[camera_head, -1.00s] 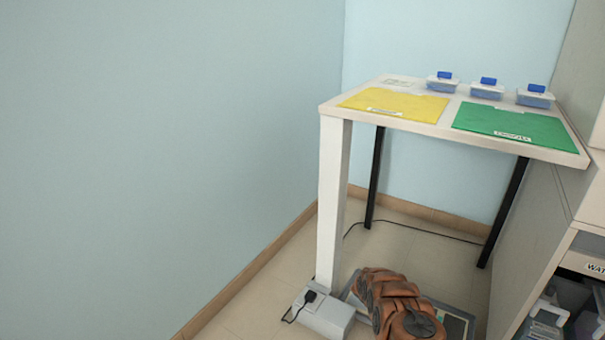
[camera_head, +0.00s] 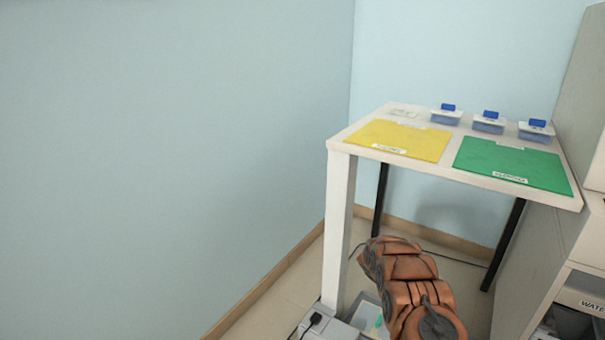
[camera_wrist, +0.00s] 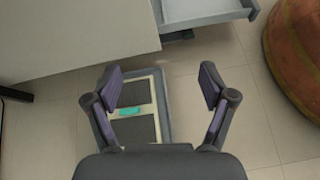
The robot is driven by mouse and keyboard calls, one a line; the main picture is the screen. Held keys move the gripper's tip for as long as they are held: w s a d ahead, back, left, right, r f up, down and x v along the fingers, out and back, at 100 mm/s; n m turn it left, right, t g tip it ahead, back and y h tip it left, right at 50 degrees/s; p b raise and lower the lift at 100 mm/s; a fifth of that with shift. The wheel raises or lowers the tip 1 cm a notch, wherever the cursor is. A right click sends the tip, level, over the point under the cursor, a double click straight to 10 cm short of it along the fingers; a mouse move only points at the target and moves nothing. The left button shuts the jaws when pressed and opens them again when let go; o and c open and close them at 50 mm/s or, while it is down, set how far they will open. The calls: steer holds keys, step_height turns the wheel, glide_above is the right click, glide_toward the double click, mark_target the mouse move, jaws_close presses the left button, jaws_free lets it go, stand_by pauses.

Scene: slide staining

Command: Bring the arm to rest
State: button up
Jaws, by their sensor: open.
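My gripper (camera_wrist: 163,88) shows in the wrist view with its two fingers spread wide apart and nothing between them. It points down over the tiled floor, above a grey tray-like base with dark panels (camera_wrist: 135,128) and a small teal piece (camera_wrist: 129,112). In the head view my orange-brown arm (camera_head: 410,285) rises in front of the white table (camera_head: 342,220), below its top. My gripper itself does not show in the head view.
A cabinet (camera_head: 545,270) stands at right. An open drawer (camera_wrist: 205,12) shows in the wrist view. A bare wall (camera_head: 170,150) is at left.

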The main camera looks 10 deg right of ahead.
steer(key=s+a+r+m+t+y+p, duration=0.1)
steer(key=s+a+r+p, duration=0.35)
steer(key=r, duration=0.95)
steer(key=s+a+r+m+t+y+p, duration=0.15)
steer(key=a+r+p, duration=0.45)
steer(key=r, duration=0.8)
steer(key=s+a+r+m+y+p, duration=0.25)
steer(key=r+p, duration=0.45)
steer(key=r, duration=0.7)
steer(key=s+a+r+m+t+y+p, duration=0.1)
steer(key=s+a+r+t+y+p, duration=0.1)
steer(key=s+a+r+p, duration=0.6)
steer(key=s+a+r+m+t+y+p, duration=0.1)
steer(key=s+a+r+m+t+p, duration=0.1)
steer(key=s+a+r+p, duration=0.7)
steer(key=s+r+p, duration=0.2)
steer(key=s+r, duration=0.4)
steer(key=r, duration=0.4)
steer(key=shift+s+a+r+y, duration=0.2)
steer(key=shift+a+y, duration=0.05)
steer(key=shift+y, duration=0.15)
